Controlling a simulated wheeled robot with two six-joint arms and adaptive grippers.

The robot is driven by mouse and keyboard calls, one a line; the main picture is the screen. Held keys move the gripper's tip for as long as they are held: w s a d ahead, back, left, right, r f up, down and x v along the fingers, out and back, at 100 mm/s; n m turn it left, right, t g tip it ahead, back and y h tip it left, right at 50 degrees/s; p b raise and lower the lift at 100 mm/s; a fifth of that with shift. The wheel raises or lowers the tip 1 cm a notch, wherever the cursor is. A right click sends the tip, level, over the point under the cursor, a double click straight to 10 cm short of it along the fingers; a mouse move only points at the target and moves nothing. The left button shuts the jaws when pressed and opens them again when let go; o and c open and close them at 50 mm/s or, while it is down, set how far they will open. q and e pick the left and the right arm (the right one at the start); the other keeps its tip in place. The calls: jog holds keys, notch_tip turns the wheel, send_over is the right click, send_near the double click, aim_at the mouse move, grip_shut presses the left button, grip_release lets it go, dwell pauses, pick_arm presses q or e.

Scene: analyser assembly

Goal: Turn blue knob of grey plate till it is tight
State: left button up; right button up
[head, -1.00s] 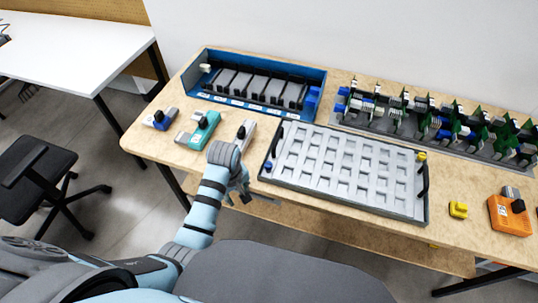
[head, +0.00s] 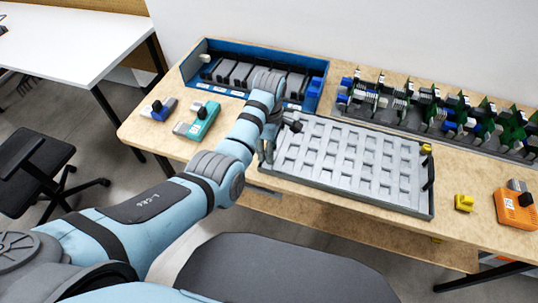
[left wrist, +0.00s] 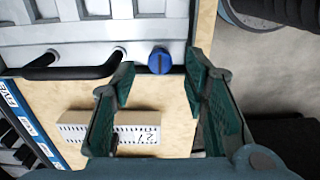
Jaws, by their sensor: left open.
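The grey plate (head: 350,165) with rows of square recesses lies on the wooden table in the head view. Its left corner is hidden by my left arm. In the left wrist view the blue knob (left wrist: 159,61) sits at the corner of the grey plate (left wrist: 85,30), beside a black handle (left wrist: 70,70). My left gripper (left wrist: 158,82) is open, with its two green fingers on either side of the blue knob's line and the tips close to it. I cannot tell whether they touch it. In the head view my left gripper (head: 282,132) is over the plate's left end. My right gripper is not seen.
A white labelled block (left wrist: 110,132) lies on the table near the fingers. A teal device (head: 203,120) and a blue-grey one (head: 158,108) are at left. A blue bin (head: 197,72) and green boards (head: 470,118) stand behind. A yellow part (head: 464,202) and orange device (head: 515,210) are at right.

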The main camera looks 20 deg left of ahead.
pick_arm(q)
notch_tip(320, 180, down, 3)
jog(key=shift+r, duration=0.15)
grip_shut()
jog(key=shift+r, duration=0.1)
